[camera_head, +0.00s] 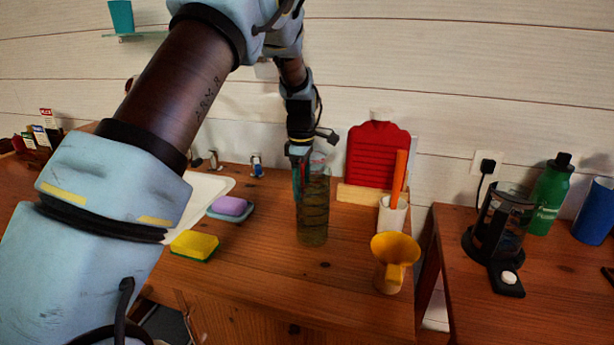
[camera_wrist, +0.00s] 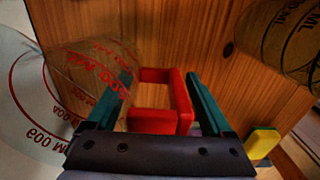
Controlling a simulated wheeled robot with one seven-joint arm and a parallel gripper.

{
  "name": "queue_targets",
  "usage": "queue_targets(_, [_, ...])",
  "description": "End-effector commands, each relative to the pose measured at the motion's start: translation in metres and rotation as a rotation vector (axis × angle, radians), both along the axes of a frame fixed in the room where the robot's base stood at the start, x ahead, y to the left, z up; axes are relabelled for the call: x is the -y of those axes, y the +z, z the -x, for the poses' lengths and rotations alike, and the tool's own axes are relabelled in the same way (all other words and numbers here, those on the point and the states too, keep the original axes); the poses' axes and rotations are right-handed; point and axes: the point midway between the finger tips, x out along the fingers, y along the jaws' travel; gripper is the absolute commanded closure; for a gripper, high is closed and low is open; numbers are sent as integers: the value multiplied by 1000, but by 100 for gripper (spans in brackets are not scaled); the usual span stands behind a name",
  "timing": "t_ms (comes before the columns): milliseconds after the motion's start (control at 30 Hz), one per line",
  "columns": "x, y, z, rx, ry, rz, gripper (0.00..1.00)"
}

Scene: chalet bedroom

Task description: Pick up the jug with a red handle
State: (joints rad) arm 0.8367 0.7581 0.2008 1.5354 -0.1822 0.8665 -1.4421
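The jug with a red handle shows in the wrist view as a clear body (camera_wrist: 85,75) with red printed marks. Its square red handle (camera_wrist: 182,100) stands between the two teal fingers of my gripper (camera_wrist: 159,80). The fingers are apart, with gaps on both sides of the handle, so my gripper is open around it. In the head view my gripper (camera_head: 301,162) points down at the back of the wooden table. There the jug is mostly hidden behind my gripper and a tall greenish see-through container (camera_head: 313,215).
A yellow sponge (camera_head: 194,246), purple soap on a dish (camera_head: 229,206) and a white tray (camera_head: 205,190) lie left. A yellow funnel (camera_head: 395,250), a white cup (camera_head: 392,215) and a red board (camera_head: 378,155) stand right. Another marked container (camera_wrist: 285,40) is close by in the wrist view.

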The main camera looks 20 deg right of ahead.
Motion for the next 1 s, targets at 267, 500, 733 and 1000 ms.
queue_targets(267, [0, 0, 0, 0, 0, 0, 48])
queue_targets(500, [0, 0, 0, 0, 0, 0, 75])
queue_targets(733, [0, 0, 0, 0, 0, 0, 100])
queue_targets(1000, [0, 0, 0, 0, 0, 0, 100])
